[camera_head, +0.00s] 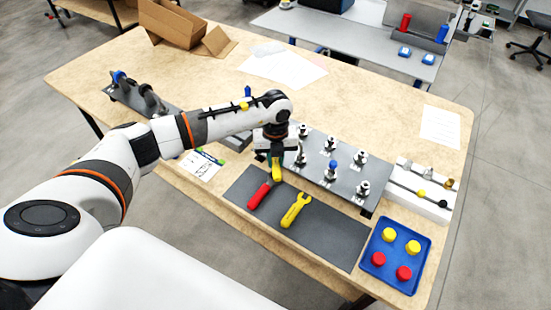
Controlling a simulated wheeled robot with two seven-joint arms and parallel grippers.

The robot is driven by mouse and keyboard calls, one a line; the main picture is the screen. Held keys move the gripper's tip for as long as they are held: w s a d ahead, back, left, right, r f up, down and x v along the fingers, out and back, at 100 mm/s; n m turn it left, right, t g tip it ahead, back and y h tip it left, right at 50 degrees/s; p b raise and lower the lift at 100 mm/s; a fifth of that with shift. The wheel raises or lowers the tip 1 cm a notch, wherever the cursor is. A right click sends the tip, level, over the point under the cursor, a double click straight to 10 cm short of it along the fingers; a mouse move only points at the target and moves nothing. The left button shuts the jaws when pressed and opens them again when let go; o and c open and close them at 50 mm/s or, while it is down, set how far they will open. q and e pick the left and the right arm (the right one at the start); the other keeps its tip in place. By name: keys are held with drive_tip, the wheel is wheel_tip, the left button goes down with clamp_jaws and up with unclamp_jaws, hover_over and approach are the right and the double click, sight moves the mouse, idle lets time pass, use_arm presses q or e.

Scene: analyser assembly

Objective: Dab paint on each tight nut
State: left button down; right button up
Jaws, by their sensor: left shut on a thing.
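My left gripper (275,153) reaches over the dark mat and points down. It is shut on a yellow object (277,171), mostly hidden by the gripper, so I cannot tell its full shape. A grey plate (315,170) beside it carries several upright studs with metal nuts, such as one nut (362,188) near its front right corner. I cannot make out paint marks or tightness on the nuts. A blue tray (378,275) holds yellow and red round pots or caps (404,273). My right gripper is out of view.
On the dark mat (335,245) lie a red-handled tool (260,196) and a yellow wrench-like tool (296,210). A white rack (425,205) with small parts stands at the right. A cardboard box (172,25) and papers lie farther back. The table's back middle is mostly clear.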

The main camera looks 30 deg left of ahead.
sight(277, 173)
use_arm(q)
drive_tip(key=shift+w+a+b, duration=0.35)
drive_tip(key=shift+w+b, duration=0.05)
drive_tip(key=shift+w, duration=0.05)
idle(1.0)
idle(0.5)
drive_tip(key=shift+s+d+r+p, duration=0.1)
drive_tip(key=shift+s+d+p, duration=0.4)
drive_tip(key=shift+s+p, duration=0.2)
drive_tip(key=shift+s+d+p, duration=0.45)
drive_tip(key=shift+s+d, duration=0.05)
drive_tip(key=shift+s, duration=0.2)
drive_tip(key=shift+s+d+p, duration=0.4)
drive_tip(key=shift+s+d, duration=0.1)
drive_tip(key=shift+s, duration=0.2)
wheel_tip(277, 173, up, 10)
drive_tip(key=p, duration=0.7)
